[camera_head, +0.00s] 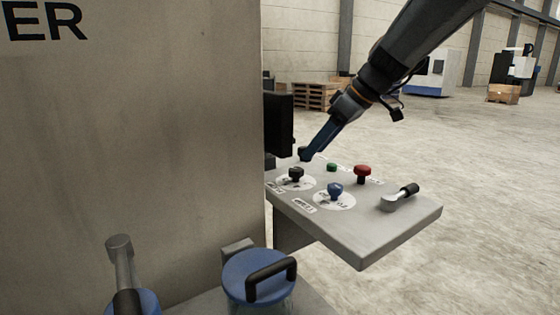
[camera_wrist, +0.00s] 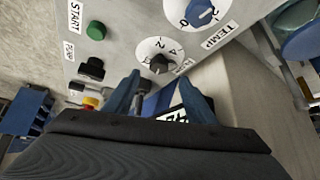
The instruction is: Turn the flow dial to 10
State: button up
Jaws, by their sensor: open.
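The black dial knob (camera_head: 296,174), which I take to be the flow dial, stands on a round white scale on the panel. The wrist view shows the black knob (camera_wrist: 159,63) with the figures 2 and 4 on its scale; its label is partly hidden and its pointer is too small to read. My gripper (camera_head: 308,154) has blue fingers and is over the panel's far left part, behind and slightly right of the black knob. In the wrist view my gripper (camera_wrist: 160,88) is open, with a dark grey post (camera_wrist: 143,96) showing between its fingers.
The blue TEMP dial (camera_head: 335,190) sits nearby. A green button (camera_head: 331,167), a red button (camera_head: 362,172) and a lever (camera_head: 400,197) share the panel (camera_head: 365,245). A black box (camera_head: 278,122) stands at the panel's left, beside the large grey cabinet (camera_head: 130,130).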

jog(key=shift+w+a+r+g+h+p, duration=0.15)
jog(key=shift+a+r+g+h+p, duration=0.25)
jog(key=shift+p, duration=1.45)
jog(key=h+p, duration=0.1)
jog(key=p, duration=0.3)
jog(key=shift+w+a+r, duration=0.25)
jog(key=shift+a+r, duration=0.1)
jog(key=shift+a, duration=0.05)
jog(key=shift+a+p, duration=0.1)
jog(key=shift+p, duration=0.5)
